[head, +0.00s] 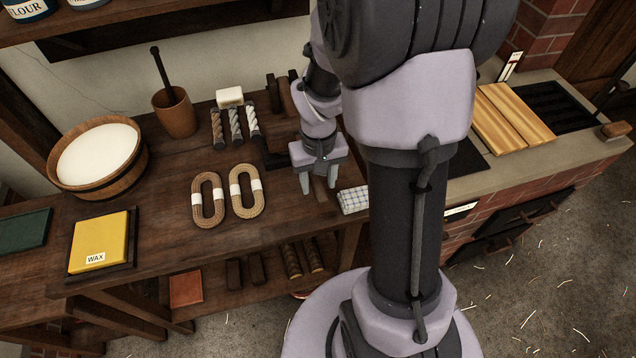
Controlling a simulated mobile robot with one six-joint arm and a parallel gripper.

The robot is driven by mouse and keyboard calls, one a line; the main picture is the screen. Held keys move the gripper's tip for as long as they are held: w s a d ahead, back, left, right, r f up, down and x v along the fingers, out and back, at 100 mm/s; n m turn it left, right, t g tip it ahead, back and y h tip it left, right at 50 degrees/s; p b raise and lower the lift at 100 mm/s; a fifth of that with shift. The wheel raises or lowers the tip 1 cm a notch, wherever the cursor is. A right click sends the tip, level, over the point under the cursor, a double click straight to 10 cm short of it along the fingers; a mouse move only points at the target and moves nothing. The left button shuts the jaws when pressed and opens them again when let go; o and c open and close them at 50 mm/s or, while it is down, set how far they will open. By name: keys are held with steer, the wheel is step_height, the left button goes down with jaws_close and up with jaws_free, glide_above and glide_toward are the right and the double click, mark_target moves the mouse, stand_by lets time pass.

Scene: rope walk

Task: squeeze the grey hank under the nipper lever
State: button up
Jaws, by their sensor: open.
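Three short twisted hanks lie side by side on the wooden bench: a brown one (216,128), a grey one (235,125) in the middle and a pale one (253,122). Each has a dark lower end. My gripper (320,182) points down over the bench, to the right of and nearer than the hanks. Its two fingers are apart, and it is clear of the grey hank. A brown wooden piece (319,190) shows between and behind the fingers; I cannot tell whether it belongs to the nipper. Dark wooden posts (274,93) stand behind my arm, which hides much there. I cannot make out the nipper lever surely.
Two tan rope coils (208,202) with white bands lie left of my gripper. A white block (230,96), a brown pot (175,112), a wooden tub (125,178) and yellow wax (97,240) stand farther left.

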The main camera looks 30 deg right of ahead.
jaws_close()
stand_by(1.4)
